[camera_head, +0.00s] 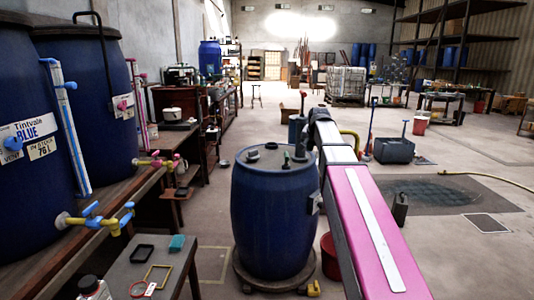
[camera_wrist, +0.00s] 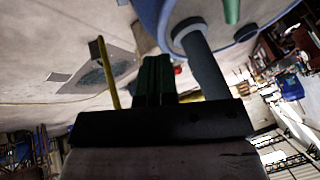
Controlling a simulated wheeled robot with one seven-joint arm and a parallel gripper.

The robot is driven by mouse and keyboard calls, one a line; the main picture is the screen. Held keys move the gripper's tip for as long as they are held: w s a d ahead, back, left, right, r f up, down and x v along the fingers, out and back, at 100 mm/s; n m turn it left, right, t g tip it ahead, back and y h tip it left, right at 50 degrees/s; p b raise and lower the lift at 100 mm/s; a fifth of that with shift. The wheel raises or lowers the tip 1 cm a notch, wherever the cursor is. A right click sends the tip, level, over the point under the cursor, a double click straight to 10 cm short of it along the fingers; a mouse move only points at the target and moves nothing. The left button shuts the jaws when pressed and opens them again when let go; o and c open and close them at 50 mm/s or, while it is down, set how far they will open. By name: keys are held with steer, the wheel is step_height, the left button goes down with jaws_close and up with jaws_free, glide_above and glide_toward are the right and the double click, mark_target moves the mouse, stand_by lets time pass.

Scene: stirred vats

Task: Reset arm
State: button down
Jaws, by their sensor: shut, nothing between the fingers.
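My gripper (camera_wrist: 156,62) shows in the wrist view as two dark green fingers pressed together, with nothing between them. The wrist view is tilted. A blue drum (camera_wrist: 152,12) with a grey-blue pipe on it is close beside the fingers there. In the head view, my pink arm link reaches forward, just right of the blue drum (camera_head: 270,220). The arm bends at its far end, by the drum's lid. I cannot make out the fingers clearly in the head view.
The drum stands on a round wheeled base (camera_head: 272,281), with a red bucket (camera_head: 331,262) behind my arm. Large blue vats (camera_head: 98,100) with taps stand on a bench at left. A grey tub (camera_head: 394,150) is farther right. Open floor lies at right.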

steer(key=s+f+n+g, duration=0.2)
steer(key=s+f+g, duration=0.1)
steer(key=s+f, duration=1.1)
steer(key=s+f+n+g, duration=0.2)
steer(key=s+f, duration=1.3)
steer(key=f, duration=0.8)
steer(key=shift+s+n+g+h, duration=0.2)
steer(key=shift+n+g+h, duration=0.15)
steer(key=shift+n, duration=0.25)
